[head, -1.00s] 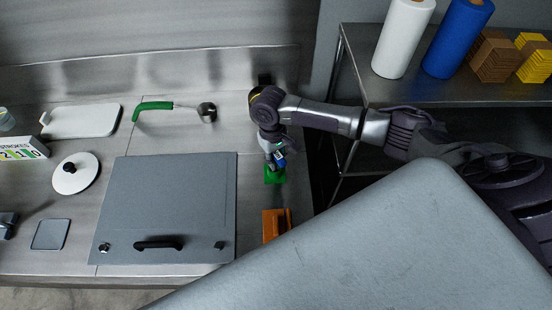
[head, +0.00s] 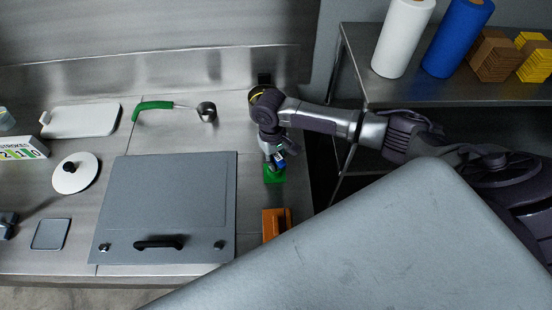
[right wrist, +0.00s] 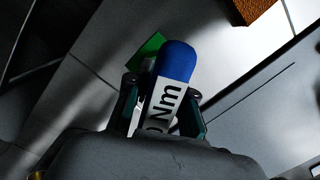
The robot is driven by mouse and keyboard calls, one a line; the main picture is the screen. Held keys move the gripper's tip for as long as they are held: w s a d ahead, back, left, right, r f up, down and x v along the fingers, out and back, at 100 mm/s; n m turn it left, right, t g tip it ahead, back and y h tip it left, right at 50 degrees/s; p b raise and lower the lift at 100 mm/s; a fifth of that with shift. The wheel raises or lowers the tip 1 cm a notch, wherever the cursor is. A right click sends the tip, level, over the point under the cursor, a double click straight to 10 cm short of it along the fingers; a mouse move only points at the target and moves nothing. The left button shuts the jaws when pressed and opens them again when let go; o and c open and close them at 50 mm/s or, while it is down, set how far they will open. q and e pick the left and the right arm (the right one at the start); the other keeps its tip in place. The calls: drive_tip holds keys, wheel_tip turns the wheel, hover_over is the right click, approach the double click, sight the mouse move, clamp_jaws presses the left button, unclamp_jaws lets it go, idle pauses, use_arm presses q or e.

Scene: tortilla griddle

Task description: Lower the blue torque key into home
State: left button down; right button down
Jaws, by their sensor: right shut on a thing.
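The blue torque key (right wrist: 178,62) has a white band marked "Nm" in the right wrist view. In the head view only a small bit of its blue (head: 280,160) shows. My right gripper (head: 276,158) is shut on it; the fingers sit on both sides of the key (right wrist: 158,105). A green square (head: 274,175), probably home, lies at the key's lower end, partly covered; it also shows in the right wrist view (right wrist: 147,50). I cannot tell whether key and square touch.
An orange block (head: 275,223) lies in front of the green square. A grey lidded griddle (head: 185,195) is to the left. A green-handled ladle (head: 155,106) lies behind it. A steel shelf (head: 465,94) with rolls stands at the right.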

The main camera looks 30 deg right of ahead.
drive_tip(key=shift+f, duration=0.3)
idle(0.5)
drive_tip(key=c, duration=0.9)
unclamp_jaws()
drive_tip(key=r, duration=0.4)
drive_tip(key=w+r, duration=0.1)
drive_tip(key=r, duration=0.7)
drive_tip(key=shift+w, duration=0.25)
drive_tip(key=shift+s+f, duration=0.1)
